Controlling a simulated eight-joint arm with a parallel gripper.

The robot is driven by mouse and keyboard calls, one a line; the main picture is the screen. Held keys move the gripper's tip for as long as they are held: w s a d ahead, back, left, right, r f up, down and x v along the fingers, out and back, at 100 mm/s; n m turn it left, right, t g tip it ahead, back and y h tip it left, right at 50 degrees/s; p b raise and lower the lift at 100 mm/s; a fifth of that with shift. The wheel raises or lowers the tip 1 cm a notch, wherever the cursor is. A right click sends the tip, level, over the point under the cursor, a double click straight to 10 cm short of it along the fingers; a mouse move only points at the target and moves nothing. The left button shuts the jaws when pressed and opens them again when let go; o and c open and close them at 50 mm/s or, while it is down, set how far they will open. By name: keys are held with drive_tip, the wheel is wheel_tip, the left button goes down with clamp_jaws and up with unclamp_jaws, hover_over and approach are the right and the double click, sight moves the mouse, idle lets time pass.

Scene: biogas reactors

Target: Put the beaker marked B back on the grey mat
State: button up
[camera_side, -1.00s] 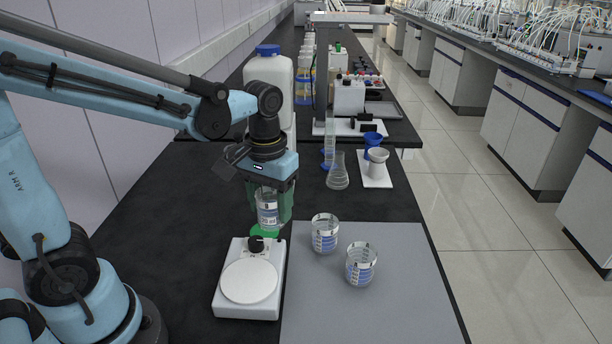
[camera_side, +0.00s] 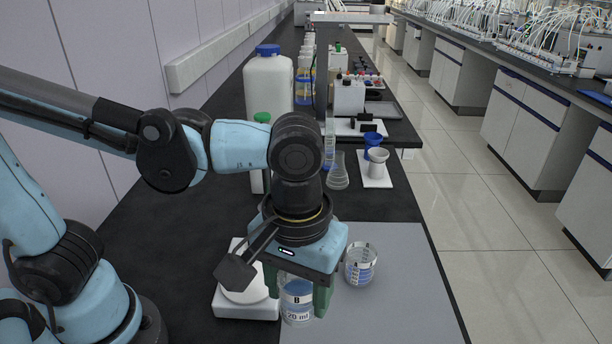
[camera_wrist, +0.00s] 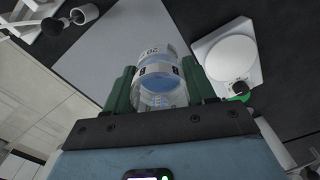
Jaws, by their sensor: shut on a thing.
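In the wrist view the held beaker (camera_wrist: 160,88) sits between the fingers (camera_wrist: 160,78). The grey mat (camera_side: 400,300) lies on the black bench, and the beaker appears at its left front part in the side view. The mat also shows in the wrist view (camera_wrist: 112,55).
Another beaker (camera_side: 361,268) with blue contents stands on the mat, just right of my gripper. A white stirrer (camera_side: 245,308) with a round plate stands left of the mat. A conical flask (camera_side: 338,174) and a white tray (camera_side: 377,180) with cups stand behind. The mat's right side is clear.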

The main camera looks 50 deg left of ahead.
drive_tip(key=s+d, duration=0.3)
drive_tip(key=s, duration=0.1)
drive_tip(key=w+a+f, duration=0.1)
drive_tip(key=w+f, duration=0.1)
drive_tip(key=w, duration=0.1)
drive_tip(key=w+a+f, duration=0.2)
drive_tip(key=w, duration=0.1)
drive_tip(key=w+a+f, duration=0.2)
drive_tip(key=w+f, duration=0.1)
drive_tip(key=w, duration=0.1)
drive_tip(key=shift+f, duration=2)
drive_tip(key=shift+f, duration=0.15)
drive_tip(key=o, duration=1.2)
